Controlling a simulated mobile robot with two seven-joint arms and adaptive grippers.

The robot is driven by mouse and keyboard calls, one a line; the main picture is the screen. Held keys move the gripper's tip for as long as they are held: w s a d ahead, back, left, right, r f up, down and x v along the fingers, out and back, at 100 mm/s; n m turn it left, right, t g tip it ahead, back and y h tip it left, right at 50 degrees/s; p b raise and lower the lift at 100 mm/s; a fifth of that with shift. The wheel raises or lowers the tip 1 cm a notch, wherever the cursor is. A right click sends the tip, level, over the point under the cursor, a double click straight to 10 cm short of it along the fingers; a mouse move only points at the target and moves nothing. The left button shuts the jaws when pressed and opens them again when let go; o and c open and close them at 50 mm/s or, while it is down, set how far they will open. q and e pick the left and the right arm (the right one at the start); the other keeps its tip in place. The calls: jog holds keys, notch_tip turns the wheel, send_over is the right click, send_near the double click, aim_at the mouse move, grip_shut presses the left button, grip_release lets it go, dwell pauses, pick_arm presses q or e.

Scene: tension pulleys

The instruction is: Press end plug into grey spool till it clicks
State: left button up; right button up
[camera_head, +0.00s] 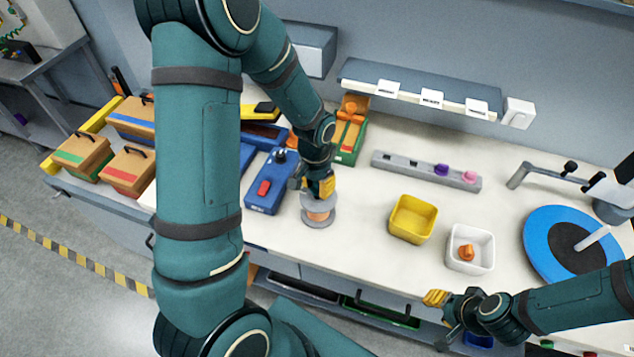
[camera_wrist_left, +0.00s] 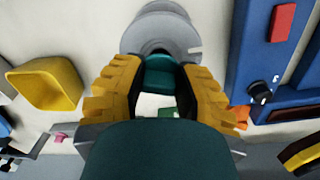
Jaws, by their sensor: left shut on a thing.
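The grey spool (camera_head: 318,218), with pale flanges and an orange-brown winding, stands upright on the white bench. Its round flange shows at the top of the left wrist view (camera_wrist_left: 152,25). My left gripper (camera_head: 322,188) is directly over the spool, pointing down. In the wrist view its yellow fingers (camera_wrist_left: 160,75) are shut on a teal piece (camera_wrist_left: 160,72), apparently the end plug. The piece overlaps the flange; I cannot tell whether it is seated in it. My right gripper (camera_head: 436,298) hangs near the bench's front edge, well right of the spool; its finger opening is unclear.
A yellow bin (camera_head: 412,218) and a white bin (camera_head: 482,250) holding an orange part (camera_head: 466,253) stand right of the spool. A blue box with a red switch (camera_head: 265,188) is close on the left. A grey rail (camera_head: 415,170) lies behind, a blue disc (camera_head: 540,240) far right.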

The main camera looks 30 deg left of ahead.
aim_at(317, 190)
pick_arm(q)
jog(key=shift+f+b, duration=0.25)
jog(key=shift+b, duration=0.2)
dwell(1.5)
jog(key=shift+f, duration=0.2)
jog(key=shift+f+b, duration=0.95)
jog(key=shift+f, duration=0.1)
jog(key=shift+c, duration=0.8)
jog(key=shift+s, duration=0.1)
